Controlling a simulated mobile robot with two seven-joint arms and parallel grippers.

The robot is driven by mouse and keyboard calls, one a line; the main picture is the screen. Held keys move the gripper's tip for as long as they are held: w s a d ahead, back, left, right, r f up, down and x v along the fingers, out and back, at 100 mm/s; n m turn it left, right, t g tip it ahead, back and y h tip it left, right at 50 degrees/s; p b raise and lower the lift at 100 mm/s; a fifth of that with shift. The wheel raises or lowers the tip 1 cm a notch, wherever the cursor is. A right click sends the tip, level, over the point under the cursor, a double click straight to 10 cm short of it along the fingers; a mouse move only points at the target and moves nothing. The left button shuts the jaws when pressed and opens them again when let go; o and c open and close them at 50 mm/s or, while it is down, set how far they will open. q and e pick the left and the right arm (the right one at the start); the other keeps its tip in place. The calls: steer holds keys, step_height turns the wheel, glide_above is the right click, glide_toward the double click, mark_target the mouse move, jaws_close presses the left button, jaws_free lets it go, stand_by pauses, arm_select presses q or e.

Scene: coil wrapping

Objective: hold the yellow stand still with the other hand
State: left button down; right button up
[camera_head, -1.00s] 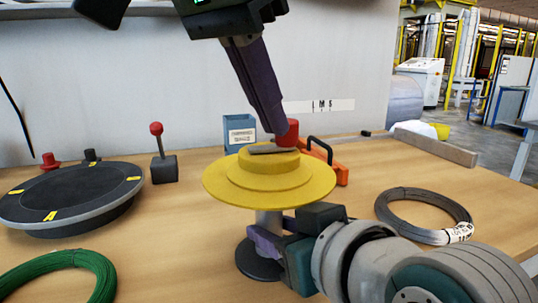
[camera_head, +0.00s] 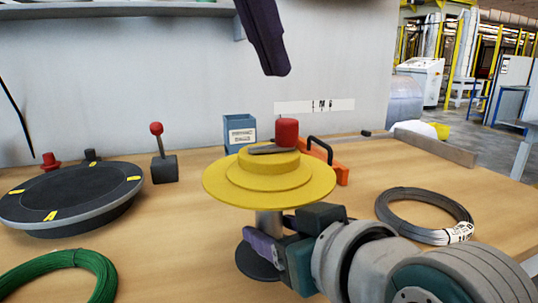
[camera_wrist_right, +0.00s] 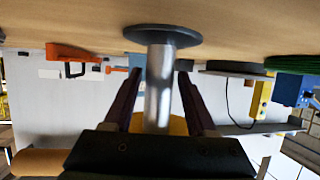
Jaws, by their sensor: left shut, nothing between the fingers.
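The yellow stand (camera_head: 225,186) has a stepped disc on a silver post (camera_head: 268,222) above a round dark base (camera_head: 258,263). A thin grey piece (camera_head: 273,150) lies on top of the disc. My right gripper (camera_wrist_right: 160,68) has one finger on each side of the post, below the disc, and its tips appear shut on it. The right gripper shows low at the post in the head view, with one purple finger in front of it. My left gripper (camera_head: 277,72) is shut and empty, high above the disc. The stand is upright.
A red cylinder (camera_head: 286,132) and an orange tool (camera_head: 332,166) show behind the disc. A blue box (camera_head: 240,129) stands near the wall. A grey coil (camera_head: 425,213) lies right, a green coil (camera_head: 65,265) front left. A dark turntable (camera_head: 70,197) and red-knobbed lever (camera_head: 163,165) are left.

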steer(key=shift+o, duration=1.4)
